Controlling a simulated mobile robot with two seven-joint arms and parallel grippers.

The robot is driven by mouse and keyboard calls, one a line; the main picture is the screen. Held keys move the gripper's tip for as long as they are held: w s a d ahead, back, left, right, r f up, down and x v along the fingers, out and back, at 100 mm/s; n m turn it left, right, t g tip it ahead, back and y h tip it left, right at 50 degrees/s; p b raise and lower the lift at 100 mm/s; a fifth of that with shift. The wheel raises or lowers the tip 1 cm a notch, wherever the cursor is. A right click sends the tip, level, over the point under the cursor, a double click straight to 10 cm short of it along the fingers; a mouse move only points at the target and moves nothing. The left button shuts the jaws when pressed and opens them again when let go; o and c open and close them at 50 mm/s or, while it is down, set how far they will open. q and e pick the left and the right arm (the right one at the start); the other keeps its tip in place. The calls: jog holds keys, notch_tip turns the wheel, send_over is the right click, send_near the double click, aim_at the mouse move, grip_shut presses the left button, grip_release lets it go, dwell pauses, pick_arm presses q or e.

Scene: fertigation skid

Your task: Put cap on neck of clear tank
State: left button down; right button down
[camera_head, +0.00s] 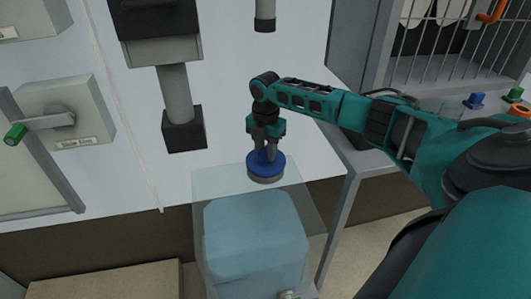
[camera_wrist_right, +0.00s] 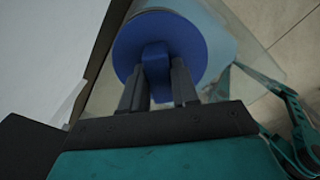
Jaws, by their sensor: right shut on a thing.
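The cap is a round blue disc with a raised grip tab (camera_head: 272,164). My right gripper (camera_head: 265,147) points down and is shut on the tab. The wrist view shows the blue cap (camera_wrist_right: 190,38) between the fingers of the right gripper (camera_wrist_right: 158,88). The clear tank (camera_head: 207,184) stands below, with pale blue liquid inside. The cap is over the far part of the tank's top. A grey round band shows directly under the cap; I cannot tell whether it is the neck or part of the cap, or whether they touch. My left gripper is not in view.
A white panel (camera_head: 240,100) stands behind the tank, with a grey pipe and black block (camera_head: 184,130) to the left. A grey frame leg (camera_head: 340,225) stands close to the tank's right.

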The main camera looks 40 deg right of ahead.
aim_at(266, 149)
jog(key=shift+w+f, duration=0.15)
jog(key=shift+f, duration=0.25)
jog(key=shift+d+f, duration=0.1)
jog(key=c, duration=0.8)
grip_release()
jog(key=shift+c, duration=0.2)
notch_tip(266, 149, up, 7)
jog(key=shift+p, duration=0.65)
jog(key=shift+r, duration=0.35)
